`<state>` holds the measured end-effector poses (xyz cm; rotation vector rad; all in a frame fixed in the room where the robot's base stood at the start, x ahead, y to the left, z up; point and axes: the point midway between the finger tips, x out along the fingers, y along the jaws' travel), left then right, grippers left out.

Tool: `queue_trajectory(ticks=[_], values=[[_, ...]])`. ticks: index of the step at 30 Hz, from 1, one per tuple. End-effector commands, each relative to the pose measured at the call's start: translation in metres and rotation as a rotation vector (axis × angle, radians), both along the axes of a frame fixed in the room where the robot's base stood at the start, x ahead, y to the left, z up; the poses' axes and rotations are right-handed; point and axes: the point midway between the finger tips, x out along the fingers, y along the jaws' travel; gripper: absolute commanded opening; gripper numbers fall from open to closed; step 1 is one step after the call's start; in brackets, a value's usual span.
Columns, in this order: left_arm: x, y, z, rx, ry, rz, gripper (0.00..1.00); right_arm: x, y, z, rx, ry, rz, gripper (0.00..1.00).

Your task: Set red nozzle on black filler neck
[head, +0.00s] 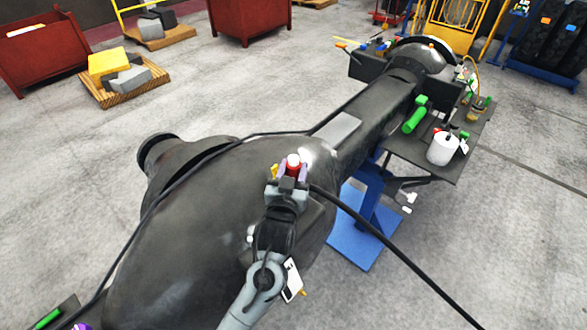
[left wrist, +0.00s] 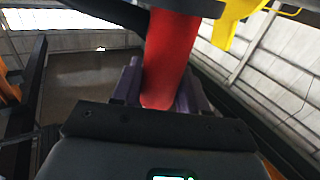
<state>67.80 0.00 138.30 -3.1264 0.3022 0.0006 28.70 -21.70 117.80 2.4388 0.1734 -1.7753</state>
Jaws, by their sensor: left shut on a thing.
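My left gripper (head: 291,171) is shut on the red nozzle (head: 293,163), over the upper side of the large dark casting. The nozzle (left wrist: 170,55) also fills the upper middle of the left wrist view, between the fingers of the left gripper (left wrist: 160,92). I cannot make out the black filler neck for certain against the dark casting. Whether the nozzle touches anything below is hidden. My right gripper is not in view.
The dark casting (head: 190,235) fills the middle, with a black hose (head: 385,250) across it. A side shelf (head: 440,160) carries a white container (head: 442,149) and a green item (head: 415,119). Red bins (head: 45,50) and a pallet (head: 125,93) stand behind. Grey floor is open around.

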Motion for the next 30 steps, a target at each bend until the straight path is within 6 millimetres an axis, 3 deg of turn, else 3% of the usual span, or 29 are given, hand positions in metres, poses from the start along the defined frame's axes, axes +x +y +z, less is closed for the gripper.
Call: queue_trajectory(ticks=[30], values=[[0.0,0.0,-0.023,-0.002,-0.004,0.0,0.21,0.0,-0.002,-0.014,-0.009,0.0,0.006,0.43]])
